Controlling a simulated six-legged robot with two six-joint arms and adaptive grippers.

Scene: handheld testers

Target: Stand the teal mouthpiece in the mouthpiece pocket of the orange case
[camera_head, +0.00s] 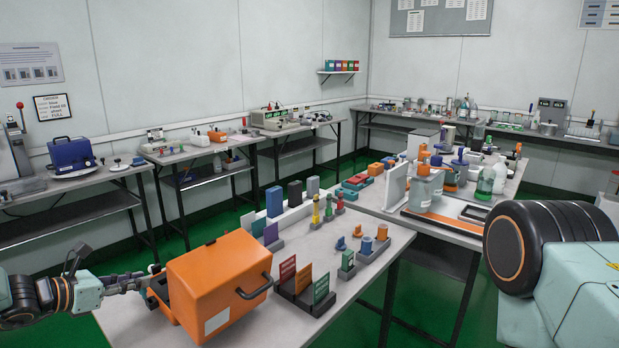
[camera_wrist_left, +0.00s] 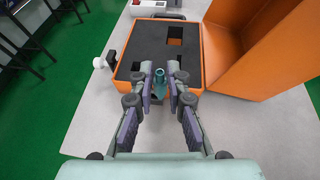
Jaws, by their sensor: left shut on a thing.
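The orange case (camera_head: 215,285) stands open at the near left of the table, its raised lid hiding the inside from my head view. In the left wrist view its dark foam insert (camera_wrist_left: 150,45) shows, with square pockets; one larger pocket (camera_wrist_left: 175,33) is toward the back, and smaller ones are nearer. My left gripper (camera_wrist_left: 160,84) is shut on the teal mouthpiece (camera_wrist_left: 160,77), held upright over the near edge of the foam. The fingers and mouthpiece cover part of the foam there, so I cannot tell whether its lower end is in a pocket. My right gripper is out of view.
Colored cards in a dark rack (camera_head: 303,290) stand right of the case. Small blocks with orange and blue parts (camera_head: 365,244) lie beyond. A black-and-white knobbed piece (camera_wrist_left: 105,61) lies left of the case. Bare table (camera_wrist_left: 95,120) shows in front of it.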

